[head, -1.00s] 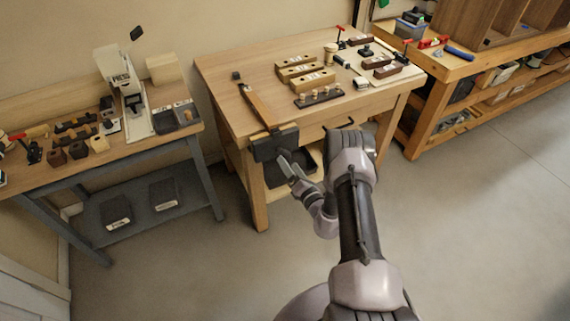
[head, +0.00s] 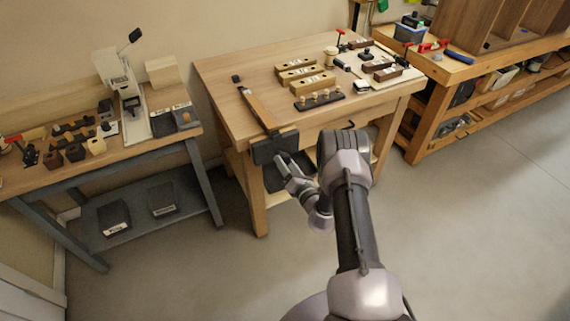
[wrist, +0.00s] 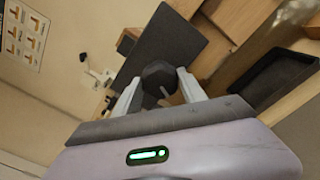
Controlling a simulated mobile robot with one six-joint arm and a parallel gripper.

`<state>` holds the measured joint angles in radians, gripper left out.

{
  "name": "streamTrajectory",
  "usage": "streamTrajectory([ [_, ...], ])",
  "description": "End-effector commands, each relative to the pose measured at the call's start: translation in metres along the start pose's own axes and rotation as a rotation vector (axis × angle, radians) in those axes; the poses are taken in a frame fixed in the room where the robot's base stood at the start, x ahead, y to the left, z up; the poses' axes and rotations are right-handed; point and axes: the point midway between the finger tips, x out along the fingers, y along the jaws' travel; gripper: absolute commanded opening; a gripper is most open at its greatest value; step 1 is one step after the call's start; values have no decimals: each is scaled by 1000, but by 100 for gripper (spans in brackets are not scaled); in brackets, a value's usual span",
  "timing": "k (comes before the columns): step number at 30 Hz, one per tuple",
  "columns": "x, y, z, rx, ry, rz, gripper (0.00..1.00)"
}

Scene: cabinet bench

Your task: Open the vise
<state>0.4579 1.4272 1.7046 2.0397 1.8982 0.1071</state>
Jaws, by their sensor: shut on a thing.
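The vise (head: 265,151) is on the front left edge of the middle wooden bench, its dark jaw plate facing me. My gripper (head: 281,160) is at the front of the vise. In the wrist view my gripper (wrist: 158,86) has one finger on each side of the hub and is shut on it. How far the jaw stands from the bench is hard to tell.
The middle bench top (head: 227,84) carries wooden blocks (head: 306,80), a peg strip (head: 318,100) and small tools. A grey bench (head: 80,165) stands left, another wooden bench (head: 447,68) right. A dark tray (wrist: 278,75) lies below the vise. The floor in front is clear.

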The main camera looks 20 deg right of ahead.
Motion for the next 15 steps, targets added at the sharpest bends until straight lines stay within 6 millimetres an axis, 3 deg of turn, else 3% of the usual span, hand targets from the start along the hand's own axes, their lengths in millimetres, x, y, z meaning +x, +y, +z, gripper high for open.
streamTrajectory([
  [4,-1,-1,-1,-169,0,0,13],
  [12,-1,0,-1,-194,0,0,13],
  [15,-1,-1,-1,-294,0,0,13],
])
